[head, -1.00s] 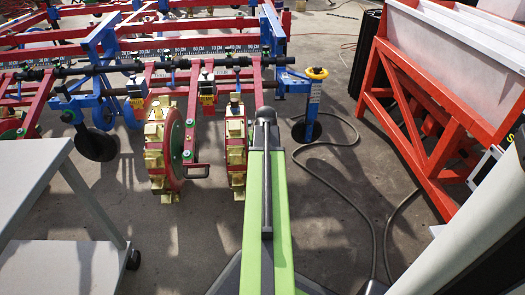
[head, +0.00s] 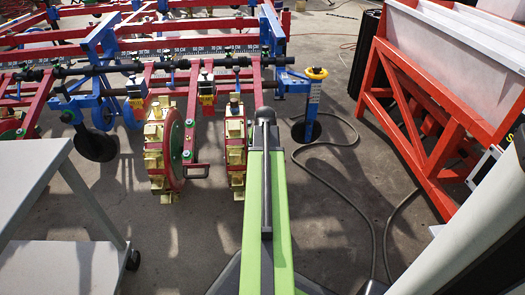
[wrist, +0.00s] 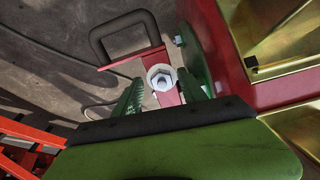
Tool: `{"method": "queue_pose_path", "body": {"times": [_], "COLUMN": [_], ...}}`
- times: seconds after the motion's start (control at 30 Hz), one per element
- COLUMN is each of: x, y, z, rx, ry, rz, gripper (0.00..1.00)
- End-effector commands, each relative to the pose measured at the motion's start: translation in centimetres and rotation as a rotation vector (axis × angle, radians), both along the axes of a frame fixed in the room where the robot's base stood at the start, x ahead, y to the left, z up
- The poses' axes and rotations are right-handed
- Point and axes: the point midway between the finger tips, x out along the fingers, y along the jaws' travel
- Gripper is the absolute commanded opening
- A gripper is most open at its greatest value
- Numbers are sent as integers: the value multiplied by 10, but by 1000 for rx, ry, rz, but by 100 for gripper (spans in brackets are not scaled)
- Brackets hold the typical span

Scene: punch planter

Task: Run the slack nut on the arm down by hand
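In the wrist view the nut (wrist: 161,79), a pale metal hex on a bolt end, sits on a narrow red arm (wrist: 168,98). The arm carries a dark loop handle (wrist: 125,36). My gripper (wrist: 161,95) is open, with one ribbed green finger to the left of the nut and one to the right. The nut shows between the fingertips; I see no finger clearly touching it, and its depth is hard to judge. In the head view the handle (head: 196,171) shows beside the left punch wheel (head: 172,150). My fingers and the nut are hidden or too small there.
A second punch wheel (head: 235,150) stands close by my arm. Brass cups (wrist: 275,35) and a red wheel part fill the wrist view's right side. A grey cart (head: 30,180) is at left, a red-framed hopper (head: 440,110) at right. A hose (head: 380,205) lies on the floor.

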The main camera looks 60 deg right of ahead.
Motion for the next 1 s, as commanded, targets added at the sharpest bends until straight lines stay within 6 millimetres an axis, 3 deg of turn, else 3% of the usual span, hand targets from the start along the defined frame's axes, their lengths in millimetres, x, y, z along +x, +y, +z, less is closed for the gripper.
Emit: {"method": "queue_pose_path", "body": {"times": [0.2,0.37,1.0], "x": [0,-4,-37], "y": [2,7,52], "z": [4,22,157], "rx": [1,1,0], "ry": [0,0,0], "rz": [1,1,0], "gripper": [49,49,49]}}
